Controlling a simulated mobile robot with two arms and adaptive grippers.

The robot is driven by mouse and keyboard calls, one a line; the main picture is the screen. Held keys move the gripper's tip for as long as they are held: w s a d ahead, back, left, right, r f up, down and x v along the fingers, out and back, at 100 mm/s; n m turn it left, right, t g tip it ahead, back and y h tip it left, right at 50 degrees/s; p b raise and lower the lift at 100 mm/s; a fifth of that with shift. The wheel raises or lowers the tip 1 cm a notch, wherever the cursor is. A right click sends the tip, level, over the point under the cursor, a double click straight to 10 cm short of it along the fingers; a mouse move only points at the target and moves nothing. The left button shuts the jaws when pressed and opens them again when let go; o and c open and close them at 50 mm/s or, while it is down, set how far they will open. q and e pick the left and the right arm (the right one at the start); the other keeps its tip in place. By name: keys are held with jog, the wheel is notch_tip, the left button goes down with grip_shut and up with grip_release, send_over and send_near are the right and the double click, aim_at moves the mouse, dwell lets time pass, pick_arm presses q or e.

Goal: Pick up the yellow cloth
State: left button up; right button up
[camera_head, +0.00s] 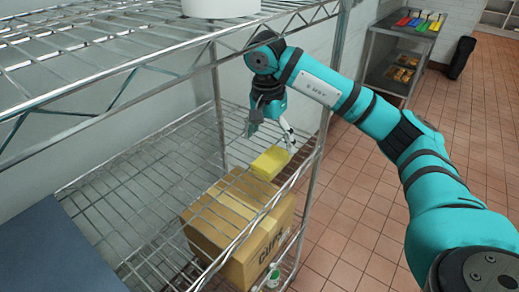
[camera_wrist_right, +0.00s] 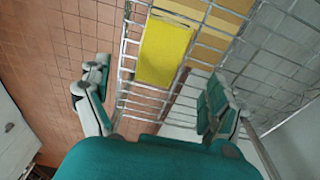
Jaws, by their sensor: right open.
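The yellow cloth (camera_head: 270,162) lies flat as a small folded block on the middle wire shelf (camera_head: 160,168), near its right end. In the right wrist view the cloth (camera_wrist_right: 163,52) is ahead of my fingers, on the wire bars. My right gripper (camera_head: 272,136) is above the cloth, pointing down, with its fingers apart and nothing between them. Its two open fingers also show in the right wrist view (camera_wrist_right: 152,100), one on each side of the cloth and nearer the camera. My left gripper is not in view.
A cardboard box (camera_head: 225,225) stands below the wire shelf. The upper wire shelf (camera_head: 120,45) holds a white container (camera_head: 220,8), and a metal post (camera_head: 318,150) stands right of the cloth. A cart with coloured items (camera_head: 418,22) is at the back. Tiled floor is open at right.

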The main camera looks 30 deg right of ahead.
aim_at(271, 158)
jog(key=shift+w+f, duration=0.2)
jog(key=shift+w, duration=0.25)
jog(key=shift+w+f, duration=0.1)
jog(key=shift+f, duration=0.25)
jog(key=f, duration=0.1)
jog(key=s+f+p, duration=0.1)
jog(key=f, duration=0.1)
jog(key=shift+s+d+f+p, duration=0.2)
jog(key=shift+d+p, duration=0.05)
jog(key=shift+p, duration=0.15)
jog(key=shift+w+d+f, duration=0.1)
jog(key=shift+w+f, duration=0.05)
jog(key=shift+f, duration=0.45)
jog(key=shift+w+f, duration=0.1)
jog(key=shift+f, duration=0.75)
jog(key=c, duration=0.4)
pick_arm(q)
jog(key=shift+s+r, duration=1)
pick_arm(e)
jog(key=c, duration=0.8)
